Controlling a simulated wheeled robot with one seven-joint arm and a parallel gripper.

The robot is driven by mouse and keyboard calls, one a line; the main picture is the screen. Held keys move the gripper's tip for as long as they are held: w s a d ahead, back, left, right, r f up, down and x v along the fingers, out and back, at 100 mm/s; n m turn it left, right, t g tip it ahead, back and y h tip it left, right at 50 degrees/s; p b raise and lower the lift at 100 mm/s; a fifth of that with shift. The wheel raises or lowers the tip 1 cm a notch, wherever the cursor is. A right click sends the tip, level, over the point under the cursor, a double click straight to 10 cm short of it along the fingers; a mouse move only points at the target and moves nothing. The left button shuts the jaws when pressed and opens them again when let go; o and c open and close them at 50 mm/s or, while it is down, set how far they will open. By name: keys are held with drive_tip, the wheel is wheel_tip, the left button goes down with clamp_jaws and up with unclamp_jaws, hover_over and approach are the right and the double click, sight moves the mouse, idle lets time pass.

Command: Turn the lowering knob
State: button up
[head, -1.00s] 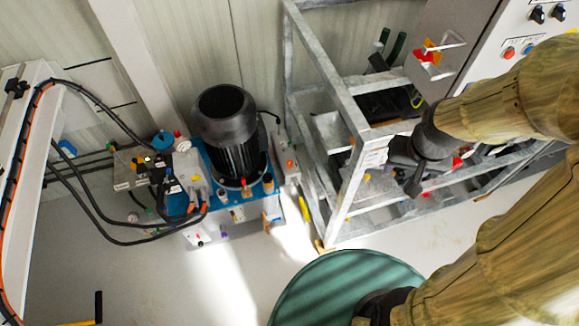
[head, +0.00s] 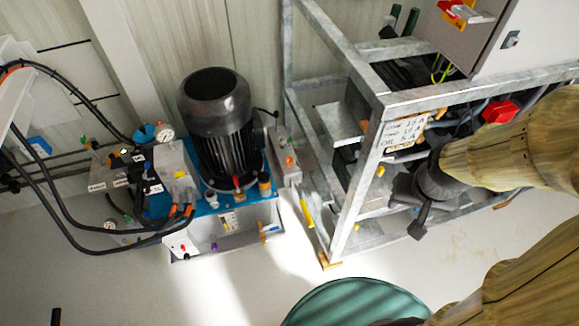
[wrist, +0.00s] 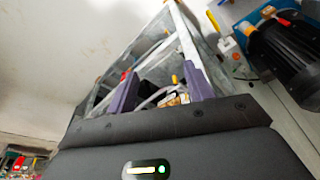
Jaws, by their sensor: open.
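The hydraulic pump unit stands on the floor left of centre in the head view, with a black motor (head: 218,135) on a blue-topped tank. Its valve block (head: 135,185) left of the motor carries gauges, hoses and several small coloured knobs. The knob labels are too small to read, so I cannot tell which is the lowering knob. My gripper (head: 408,200) is right of the unit, by the metal frame, and apart from the unit. In the wrist view my gripper (wrist: 163,88) has its two purple fingers spread and empty. The motor (wrist: 288,48) shows at that view's upper right.
A cabinet (head: 530,40) is at the upper right. Black hoses (head: 70,205) loop out on the left. A green round object (head: 355,303) is at the bottom. The floor (head: 110,280) before the unit is clear.

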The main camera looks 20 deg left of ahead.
drive_tip(key=s+b+x, duration=0.1)
drive_tip(key=b+x, duration=0.3)
drive_tip(key=x, duration=0.2)
drive_tip(key=shift+s+f, duration=0.1)
drive_tip(key=shift+s, duration=0.05)
